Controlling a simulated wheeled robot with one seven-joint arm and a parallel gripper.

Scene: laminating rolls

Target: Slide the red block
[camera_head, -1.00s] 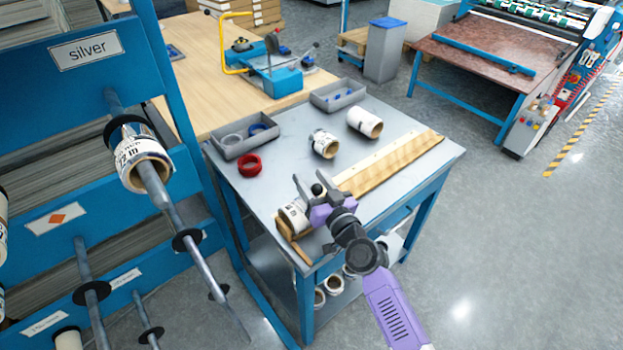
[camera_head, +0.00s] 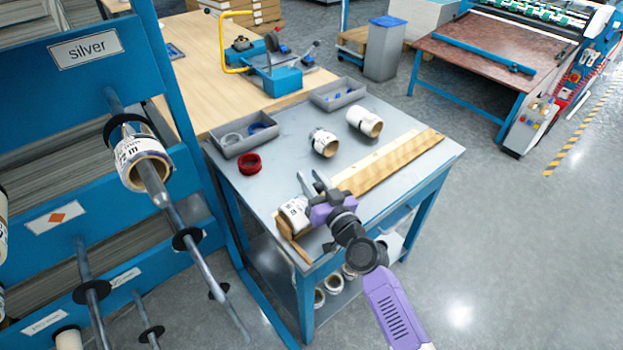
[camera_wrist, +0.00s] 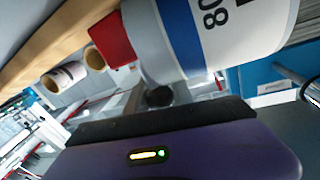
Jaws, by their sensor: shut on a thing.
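The red block (camera_wrist: 113,40) shows in the wrist view, on the pale wooden strip and right beside the end of a white film roll (camera_wrist: 235,35) with a blue band and black digits. In the head view I cannot make out the block; my gripper hides that spot. My gripper (camera_head: 311,181) is at the near left end of the wooden measuring board (camera_head: 390,165), just right of the roll, which also shows in the head view (camera_head: 291,214). The jaws are shut on the red block, though the contact itself is mostly hidden.
Two rolls, one nearer (camera_head: 324,143) and one farther (camera_head: 364,122), lie on the grey table (camera_head: 285,165) behind the board. A dark red ring (camera_head: 249,164) and two grey trays (camera_head: 245,140) are at its left and back. A rack spindle (camera_head: 185,232) juts out on the left.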

